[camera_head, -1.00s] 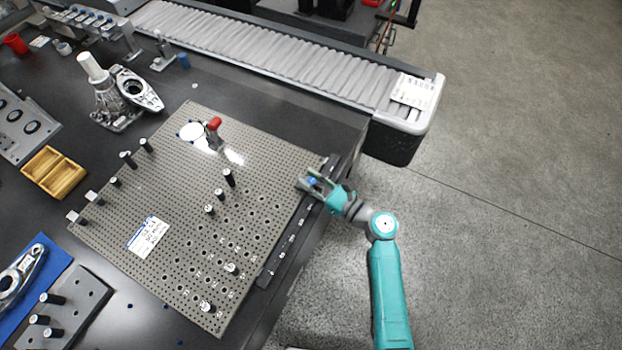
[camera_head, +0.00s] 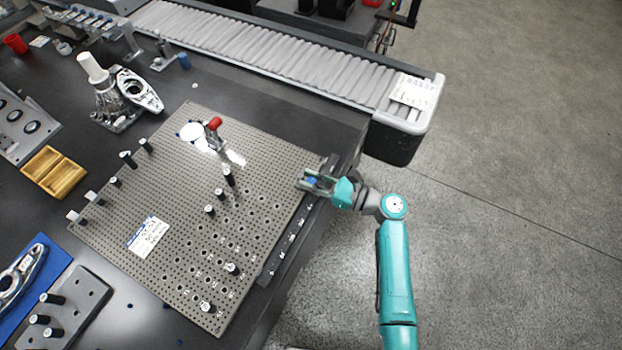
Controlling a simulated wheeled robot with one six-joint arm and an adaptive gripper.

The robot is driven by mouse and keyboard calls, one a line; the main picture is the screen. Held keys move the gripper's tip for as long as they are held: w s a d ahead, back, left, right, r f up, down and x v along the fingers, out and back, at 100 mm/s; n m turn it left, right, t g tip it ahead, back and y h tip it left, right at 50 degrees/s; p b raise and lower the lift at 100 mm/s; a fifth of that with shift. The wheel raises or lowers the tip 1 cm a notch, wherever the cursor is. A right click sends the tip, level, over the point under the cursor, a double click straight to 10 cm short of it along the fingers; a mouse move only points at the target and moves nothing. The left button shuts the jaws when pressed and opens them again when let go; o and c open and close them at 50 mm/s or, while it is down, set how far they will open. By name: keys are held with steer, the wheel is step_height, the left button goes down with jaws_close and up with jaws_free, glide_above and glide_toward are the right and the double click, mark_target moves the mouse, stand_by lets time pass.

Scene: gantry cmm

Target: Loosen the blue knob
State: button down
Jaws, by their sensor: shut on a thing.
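The blue knob (camera_head: 312,181) is small and sits near the right corner of the perforated fixture plate (camera_head: 180,235). My gripper (camera_head: 308,181) is at that corner, coming in from the right, with its fingers on either side of the knob and shut on it. The fingers hide part of the knob, and its base cannot be seen.
A dark rail (camera_head: 285,240) runs along the plate's right edge. A red-tipped clamp (camera_head: 213,125) and several black posts stand on the plate. A roller conveyor (camera_head: 270,55) lies behind. The floor at the right is open.

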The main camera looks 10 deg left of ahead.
steer(key=c, duration=0.9)
jaws_free()
steer(key=shift+c, duration=0.2)
steer(key=v, duration=1.2)
